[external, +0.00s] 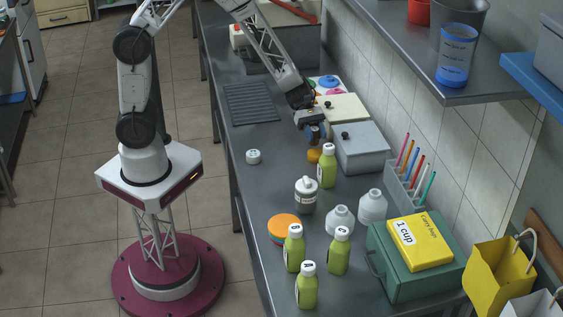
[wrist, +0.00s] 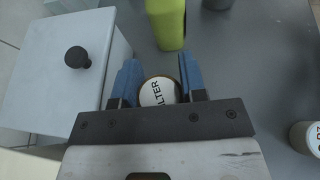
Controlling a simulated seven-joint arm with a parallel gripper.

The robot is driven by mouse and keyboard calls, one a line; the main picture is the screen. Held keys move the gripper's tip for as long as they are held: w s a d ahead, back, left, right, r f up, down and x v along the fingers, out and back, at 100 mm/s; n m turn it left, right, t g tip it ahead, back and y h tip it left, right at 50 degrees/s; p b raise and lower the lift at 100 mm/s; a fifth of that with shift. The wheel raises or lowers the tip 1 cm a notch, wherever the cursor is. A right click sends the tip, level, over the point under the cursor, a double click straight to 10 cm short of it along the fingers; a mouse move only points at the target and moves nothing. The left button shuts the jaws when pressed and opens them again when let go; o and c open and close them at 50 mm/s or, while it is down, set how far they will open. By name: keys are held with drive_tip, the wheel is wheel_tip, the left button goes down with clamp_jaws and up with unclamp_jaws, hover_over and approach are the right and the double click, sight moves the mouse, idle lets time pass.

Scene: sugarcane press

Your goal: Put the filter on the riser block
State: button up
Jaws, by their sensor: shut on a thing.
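The filter (wrist: 158,92) is a small round piece with a white lettered top and a tan rim in the wrist view. It sits between the two blue fingers of my gripper (wrist: 157,84), which is shut on it. In the external view my gripper (external: 318,137) points down beside the grey lidded box, with an orange round piece at its fingertips that looks like the filter (external: 314,156). I cannot tell whether it touches the counter. I cannot make out a riser block for certain in either view.
A green juice bottle (external: 327,168) stands close in front of my gripper. The grey lidded box (external: 362,150) is right beside it. A white cap (external: 253,157) lies to the left. A dark-bodied jar (external: 306,196) and several bottles stand nearer the camera. Bare counter lies left of my gripper.

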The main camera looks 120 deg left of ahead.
sight(319, 141)
idle(0.3)
drive_tip(key=shift+w+a+f, duration=0.1)
drive_tip(key=shift+w+a, duration=0.15)
drive_tip(key=shift+w, duration=0.25)
drive_tip(key=shift+s+f, duration=0.1)
drive_tip(key=shift+f, duration=1.6)
drive_tip(key=shift+f, duration=0.15)
drive_tip(key=o, duration=0.9)
drive_tip(key=shift+v, duration=6)
drive_tip(key=shift+d+r, duration=0.25)
